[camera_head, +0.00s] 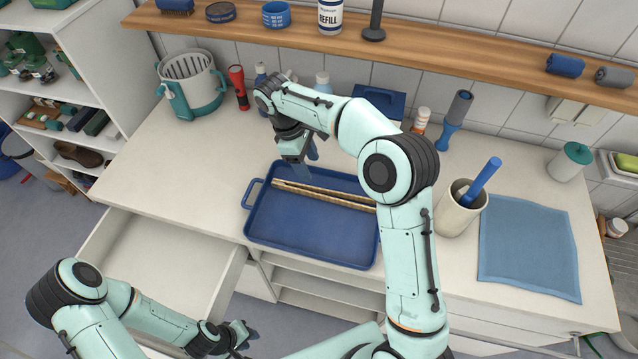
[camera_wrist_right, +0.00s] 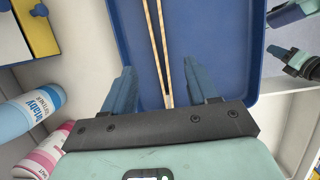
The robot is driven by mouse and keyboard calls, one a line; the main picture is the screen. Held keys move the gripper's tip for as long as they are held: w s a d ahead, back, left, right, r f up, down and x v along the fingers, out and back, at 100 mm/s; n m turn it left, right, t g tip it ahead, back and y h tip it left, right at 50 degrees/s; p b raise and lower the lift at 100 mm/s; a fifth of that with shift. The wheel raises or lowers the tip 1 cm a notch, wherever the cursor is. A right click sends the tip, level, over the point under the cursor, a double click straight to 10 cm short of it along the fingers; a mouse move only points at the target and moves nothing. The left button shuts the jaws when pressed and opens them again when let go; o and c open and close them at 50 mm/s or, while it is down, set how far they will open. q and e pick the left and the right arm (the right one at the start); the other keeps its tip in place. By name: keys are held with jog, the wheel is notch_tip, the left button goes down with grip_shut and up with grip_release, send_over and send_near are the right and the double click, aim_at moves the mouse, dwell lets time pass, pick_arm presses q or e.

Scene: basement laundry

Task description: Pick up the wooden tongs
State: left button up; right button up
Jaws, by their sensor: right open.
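The wooden tongs (camera_head: 325,196) lie in a blue tray (camera_head: 311,254) on the white counter, two long thin pale arms side by side. In the right wrist view the tongs (camera_wrist_right: 157,50) run up the picture over the tray floor (camera_wrist_right: 222,50). My right gripper (camera_head: 308,166) is above the tray's back left part, near the tongs' left end. In its wrist view the right gripper (camera_wrist_right: 158,66) is open, with the near end of the tongs showing between its fingers. My left gripper (camera_head: 242,338) is low in front of the counter; its jaw gap is unclear.
An open drawer (camera_head: 160,262) juts out at the left front. A cup (camera_head: 458,212) with a blue-handled tool and a blue cloth (camera_head: 527,245) are right of the tray. Bottles, a red flashlight (camera_head: 239,88) and a basket (camera_head: 190,85) stand behind. A wooden shelf (camera_head: 440,50) runs above.

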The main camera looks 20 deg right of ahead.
send_over(322, 189)
jog(key=a, duration=0.2)
jog(key=f, duration=0.6)
jog(key=shift+s, duration=0.2)
jog(key=shift+w+x, duration=0.15)
jog(key=shift+x, duration=1.25)
jog(key=shift+w+x, duration=0.15)
jog(key=shift+x, duration=1.25)
jog(key=shift+d, duration=0.2)
grip_shut()
